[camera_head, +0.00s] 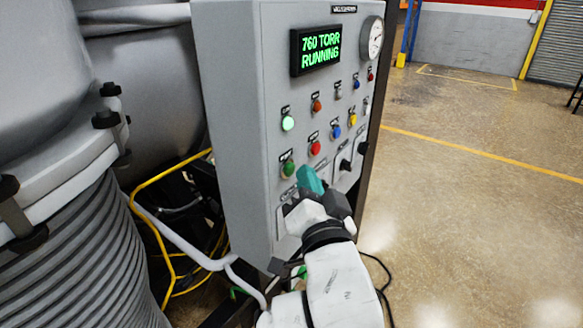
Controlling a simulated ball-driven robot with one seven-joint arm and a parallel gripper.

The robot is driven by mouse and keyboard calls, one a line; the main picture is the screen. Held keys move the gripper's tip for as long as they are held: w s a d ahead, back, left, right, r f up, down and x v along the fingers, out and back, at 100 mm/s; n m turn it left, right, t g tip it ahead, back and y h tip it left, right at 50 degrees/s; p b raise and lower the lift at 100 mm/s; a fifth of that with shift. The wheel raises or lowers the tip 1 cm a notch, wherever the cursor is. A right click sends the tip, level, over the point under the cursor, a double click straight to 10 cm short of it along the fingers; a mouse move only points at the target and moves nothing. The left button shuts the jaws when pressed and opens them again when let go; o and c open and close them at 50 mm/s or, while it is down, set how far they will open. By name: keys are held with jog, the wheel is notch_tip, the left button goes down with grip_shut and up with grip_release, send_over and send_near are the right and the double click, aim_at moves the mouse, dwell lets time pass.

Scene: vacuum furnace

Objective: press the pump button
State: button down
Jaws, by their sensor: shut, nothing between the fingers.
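The grey control panel (231,110) stands in the middle, with rows of coloured buttons and lamps on its front. Their labels are too small to read, so I cannot tell which one is the pump button. A green button (287,169) sits at the left of the lower row, with a red button (315,147) up and to its right. A pale green lamp (288,123) glows above the green button. My gripper (308,179), with teal fingers, is shut and empty in front of the panel, just right of and below the green button. I cannot tell whether it touches the panel.
The display (321,50) reads "760 TORR RUNNING", beside a round gauge (372,39). Black knobs (345,165) are right of my gripper. A large grey vessel (40,80) and yellow cable (150,225) fill the left. Open floor (470,220) lies to the right.

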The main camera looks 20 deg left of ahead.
jog(key=shift+d, duration=0.3)
jog(key=d, duration=0.1)
jog(key=s+d+p, duration=0.1)
jog(key=d, duration=0.1)
jog(key=d+p, duration=0.1)
jog(key=shift+s+d, duration=0.25)
jog(key=shift+s, duration=0.15)
dwell(0.6)
jog(key=s+d+f+g+h, duration=0.4)
jog(key=d+f, duration=0.6)
jog(key=f, duration=0.1)
jog(key=s+d+f+g+h, duration=0.3)
jog(key=d+f, duration=0.8)
jog(key=f, duration=0.1)
jog(key=s+d+f+g, duration=0.3)
jog(key=s+f, duration=0.1)
jog(key=s, duration=0.4)
jog(key=s+d+f+n+g+h, duration=0.1)
jog(key=s+d+f+g, duration=0.2)
jog(key=s, duration=0.6)
jog(key=s+d+f+n+g, duration=0.1)
jog(key=s+d+f+g, duration=0.2)
jog(key=s, duration=0.6)
jog(key=shift+d+f+g, duration=0.4)
jog(key=shift+d+f, duration=0.3)
jog(key=shift+f, duration=0.25)
